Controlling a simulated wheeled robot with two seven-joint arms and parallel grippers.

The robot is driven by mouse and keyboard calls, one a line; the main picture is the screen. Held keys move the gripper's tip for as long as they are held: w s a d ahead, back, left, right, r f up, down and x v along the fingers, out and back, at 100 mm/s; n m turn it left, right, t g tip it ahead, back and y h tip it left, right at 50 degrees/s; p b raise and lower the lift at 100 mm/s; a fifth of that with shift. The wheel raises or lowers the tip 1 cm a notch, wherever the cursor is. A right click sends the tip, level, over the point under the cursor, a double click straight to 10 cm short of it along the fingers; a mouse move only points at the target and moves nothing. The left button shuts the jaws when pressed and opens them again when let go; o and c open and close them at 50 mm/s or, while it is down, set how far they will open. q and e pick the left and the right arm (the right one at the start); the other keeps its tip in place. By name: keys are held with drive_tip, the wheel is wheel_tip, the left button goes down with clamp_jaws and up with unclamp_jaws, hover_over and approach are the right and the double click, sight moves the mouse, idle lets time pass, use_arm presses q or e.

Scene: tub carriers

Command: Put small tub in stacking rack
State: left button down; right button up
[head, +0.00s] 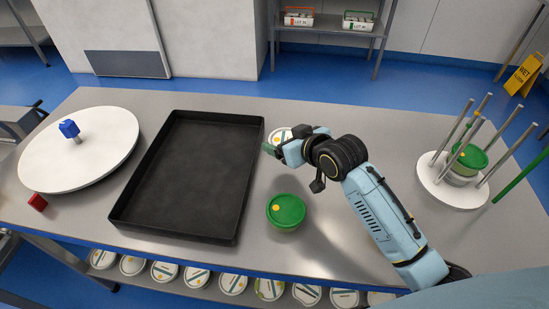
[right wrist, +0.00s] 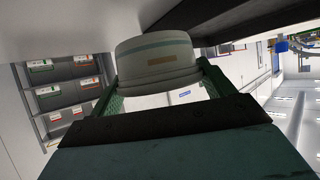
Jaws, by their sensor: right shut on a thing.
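My right gripper (head: 268,149) is shut on a small white tub (head: 280,134), just right of the black tray. In the right wrist view the tub (right wrist: 156,60) sits between the green fingers (right wrist: 160,84). I cannot tell whether it touches the table. Another tub with a green lid (head: 286,210) stands on the table nearer to me. The stacking rack (head: 436,189), a round white base with several upright rods, stands at the right. A green-lidded tub (head: 468,157) sits inside its rods. My left gripper is not in view.
A large empty black tray (head: 190,180) fills the middle left of the table. A white round disc (head: 85,150) with a blue knob and a red block (head: 37,202) lie at the left. Bare table lies between my right arm and the rack.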

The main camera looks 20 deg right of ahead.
drive_tip(key=shift+w+f+b, duration=0.1)
drive_tip(key=shift+f+b, duration=0.45)
drive_tip(key=shift+f, duration=2.6)
drive_tip(key=shift+f, duration=0.1)
drive_tip(key=o, duration=1)
drive_tip(key=shift+f, duration=0.1)
